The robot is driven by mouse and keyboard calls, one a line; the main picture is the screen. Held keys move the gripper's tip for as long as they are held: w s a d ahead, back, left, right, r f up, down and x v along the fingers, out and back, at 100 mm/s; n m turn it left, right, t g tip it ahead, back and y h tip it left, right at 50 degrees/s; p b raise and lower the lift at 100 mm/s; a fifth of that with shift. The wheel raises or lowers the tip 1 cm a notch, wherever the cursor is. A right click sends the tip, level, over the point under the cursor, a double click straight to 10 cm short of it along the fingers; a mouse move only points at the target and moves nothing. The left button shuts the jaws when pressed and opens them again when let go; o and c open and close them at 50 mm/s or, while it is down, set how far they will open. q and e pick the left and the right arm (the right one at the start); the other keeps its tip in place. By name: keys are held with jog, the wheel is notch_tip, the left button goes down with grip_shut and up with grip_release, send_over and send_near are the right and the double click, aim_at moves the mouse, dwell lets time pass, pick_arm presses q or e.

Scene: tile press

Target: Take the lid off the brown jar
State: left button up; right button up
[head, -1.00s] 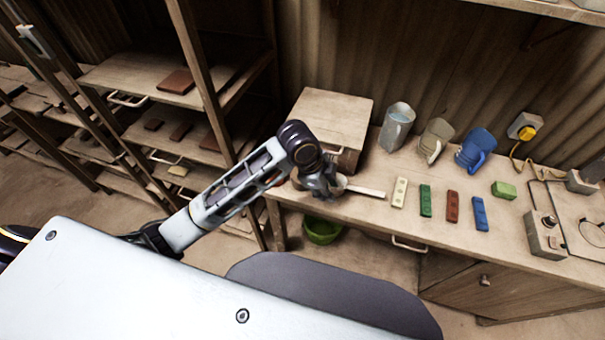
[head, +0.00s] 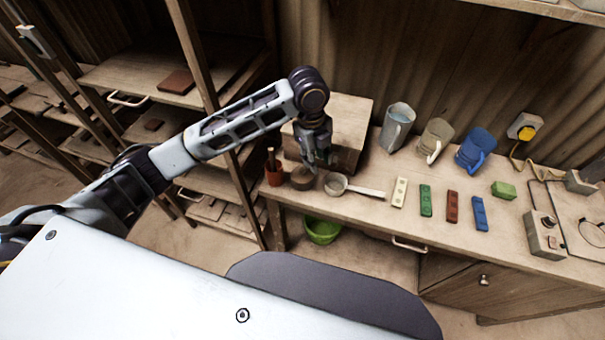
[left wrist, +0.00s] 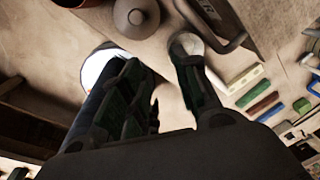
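The brown jar (head: 302,179) is small and round and stands near the left end of the bench. In the left wrist view the jar (left wrist: 136,18) shows from above, its round lid with a small knob in place. My left gripper (head: 316,166) points down just behind and right of the jar, close to it. In the left wrist view my left gripper (left wrist: 160,95) shows two dark fingers spread apart with nothing between them. The jar lies beyond the fingertips, not between them. My right gripper is in neither view.
A reddish pot (head: 273,174) with a stick stands left of the jar. A long-handled scoop (head: 337,184) lies right of it. A wooden box (head: 350,125) stands behind. Coloured bars and several jugs sit further right.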

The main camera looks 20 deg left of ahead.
pick_arm(q)
jog(key=w+a+r+m+y, duration=0.1)
jog(key=w+a+r+m, duration=0.1)
jog(key=a+r, duration=0.3)
jog(key=shift+w+g, duration=0.15)
jog(key=shift+g, duration=0.15)
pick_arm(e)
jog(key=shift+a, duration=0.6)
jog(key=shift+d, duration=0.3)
pick_arm(q)
send_over(301, 169)
notch_tip(301, 169, down, 8)
jog(key=shift+r+p, duration=0.25)
jog(key=shift+p, duration=0.05)
jog(key=shift+f, duration=0.45)
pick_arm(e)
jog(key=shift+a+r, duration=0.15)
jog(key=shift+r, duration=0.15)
pick_arm(q)
jog(key=shift+f, duration=0.15)
